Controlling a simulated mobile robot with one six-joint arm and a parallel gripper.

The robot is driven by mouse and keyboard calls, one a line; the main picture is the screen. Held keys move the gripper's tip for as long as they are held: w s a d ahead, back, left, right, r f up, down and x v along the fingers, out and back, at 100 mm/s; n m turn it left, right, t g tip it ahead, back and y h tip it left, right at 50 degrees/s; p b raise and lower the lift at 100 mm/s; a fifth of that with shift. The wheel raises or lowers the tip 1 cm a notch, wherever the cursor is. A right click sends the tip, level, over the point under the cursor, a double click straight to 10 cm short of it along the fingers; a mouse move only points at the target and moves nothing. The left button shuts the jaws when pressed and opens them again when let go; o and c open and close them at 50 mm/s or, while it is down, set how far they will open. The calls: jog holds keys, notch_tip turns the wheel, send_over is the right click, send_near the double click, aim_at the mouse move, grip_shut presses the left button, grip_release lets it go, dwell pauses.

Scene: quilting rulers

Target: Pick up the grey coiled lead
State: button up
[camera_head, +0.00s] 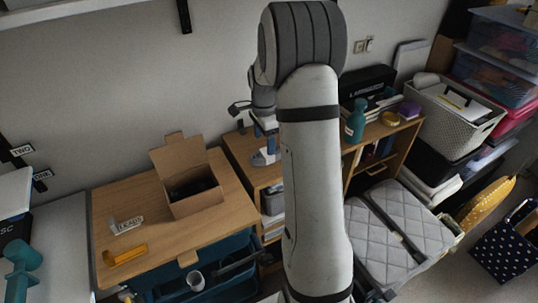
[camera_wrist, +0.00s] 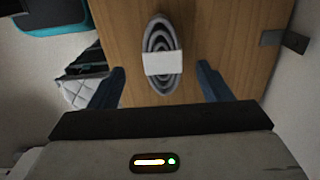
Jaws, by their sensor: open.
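The grey coiled lead (camera_wrist: 160,38) lies on a wooden top in the wrist view, an oval of nested loops with a white band around its middle. In the head view it shows small on the wooden unit (camera_head: 262,160), just left of my arm. My gripper (camera_wrist: 160,67) is open, with one blue finger on each side of the lead and a gap to both. In the head view my gripper (camera_head: 262,127) is above the lead, partly hidden by my own arm. The height between fingertips and lead is hard to tell.
An open cardboard box (camera_head: 195,204) stands on the desk to the left, with an orange item (camera_head: 126,254) near its front. A teal bottle (camera_head: 356,121) stands on the shelf right of my arm. A wall (camera_wrist: 300,85) is close at the right in the wrist view.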

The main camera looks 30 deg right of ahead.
jog(key=f, duration=0.3)
jog(key=d+f, duration=0.1)
jog(key=f, duration=0.2)
jog(key=shift+w+d, duration=0.1)
jog(key=shift+w, duration=0.05)
jog(key=shift+c, duration=0.4)
jog(key=c, duration=1)
